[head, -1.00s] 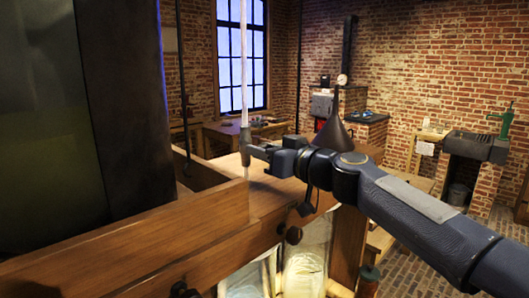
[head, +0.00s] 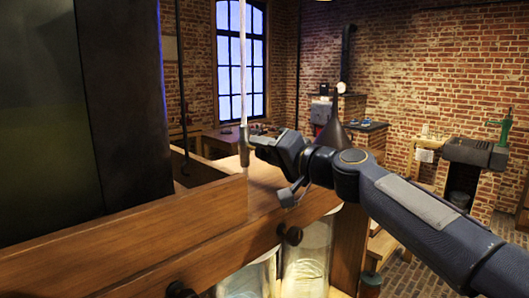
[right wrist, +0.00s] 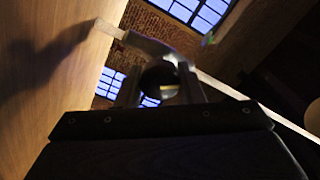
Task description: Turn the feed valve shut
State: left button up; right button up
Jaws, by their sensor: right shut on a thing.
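The feed valve (head: 244,146) shows as a small grey fitting at the lower end of a thin pale upright tube (head: 243,60), above the wooden frame. My right gripper (head: 257,143) reaches it from the right and is shut on it. The fingers hide most of the handle, so how far it is turned cannot be read. In the right wrist view a dark round part of the valve (right wrist: 160,80) sits between the two fingers (right wrist: 162,92), and the pale tube (right wrist: 245,97) runs diagonally behind. My left gripper is not in view.
A wooden frame (head: 190,232) with dark knobs crosses below the arm. Glass jars (head: 307,255) stand beneath it. A large dark panel (head: 50,120) blocks the left. A dark funnel-shaped thing (head: 332,133) is behind my wrist. A brick wall and benches are farther back.

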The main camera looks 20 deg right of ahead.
jog(key=m, duration=0.3)
jog(key=shift+m, duration=0.3)
jog(key=shift+f+m, duration=0.15)
jog(key=shift+m, duration=1.35)
jog(key=o, duration=0.9)
jog(key=shift+o, duration=0.2)
jog(key=shift+b+v, duration=0.55)
jog(key=shift+v, duration=3.4)
